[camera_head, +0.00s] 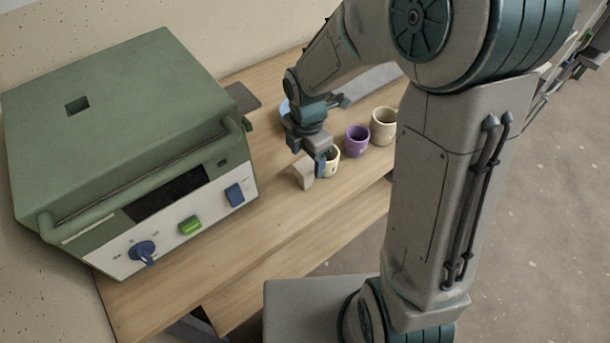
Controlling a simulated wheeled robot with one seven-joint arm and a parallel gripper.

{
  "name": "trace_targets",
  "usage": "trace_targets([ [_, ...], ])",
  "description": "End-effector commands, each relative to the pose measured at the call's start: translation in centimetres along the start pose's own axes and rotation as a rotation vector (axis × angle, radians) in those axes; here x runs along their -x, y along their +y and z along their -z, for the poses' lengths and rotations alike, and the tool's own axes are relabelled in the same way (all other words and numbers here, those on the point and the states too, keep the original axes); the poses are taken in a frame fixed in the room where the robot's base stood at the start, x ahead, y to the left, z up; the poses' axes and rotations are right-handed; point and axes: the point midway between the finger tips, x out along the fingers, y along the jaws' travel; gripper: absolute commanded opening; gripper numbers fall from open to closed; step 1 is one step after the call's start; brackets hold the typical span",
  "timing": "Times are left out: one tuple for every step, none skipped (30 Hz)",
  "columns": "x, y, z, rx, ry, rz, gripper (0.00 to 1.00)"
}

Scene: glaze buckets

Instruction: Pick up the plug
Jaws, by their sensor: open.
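A small beige block (303,178), which looks like the plug, stands on the wooden table to the right of the green kiln. My gripper (309,157) points down right at the block, with its jaws open. One dark blue finger shows at the block's right side, in front of a cream cup. The other finger is hard to make out. I cannot tell whether the fingers touch the block.
A cream cup (331,160) stands close behind my gripper. A purple cup (357,141) and a larger beige cup (383,126) stand further right. The green kiln (130,130) fills the left. Bare tabletop (245,235) lies in front.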

Motion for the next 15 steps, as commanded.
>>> trace_targets([
  [-0.8,-0.1,0.0,0.001,0.001,0.002,0.69],
  [-1.0,-0.1,0.0,0.001,0.001,0.002,0.69],
  [-1.2,-0.1,0.0,0.000,0.000,0.002,0.69],
  [-1.3,-0.1,0.0,0.000,0.000,0.001,0.69],
  [-1.5,0.0,0.1,0.000,0.000,0.000,0.69],
  [-1.7,-0.1,0.1,-0.001,0.000,0.000,0.69],
  [-2.0,-0.1,0.2,-0.001,0.001,0.001,0.69],
  [-2.4,-0.1,0.2,-0.001,0.001,0.003,0.69],
  [-3.0,-0.2,0.4,0.000,0.001,0.003,0.69],
  [-3.4,-0.2,0.5,0.000,0.002,0.003,0.69],
  [-4.0,-0.3,0.6,0.001,0.002,0.004,0.69],
  [-4.6,-0.3,0.7,0.001,0.002,0.005,0.69],
  [-5.0,-0.3,0.7,0.000,0.001,0.004,0.69],
  [-5.4,-0.3,0.7,0.000,0.001,0.003,0.69],
  [-5.9,-0.3,0.7,0.000,0.001,0.003,0.69],
])
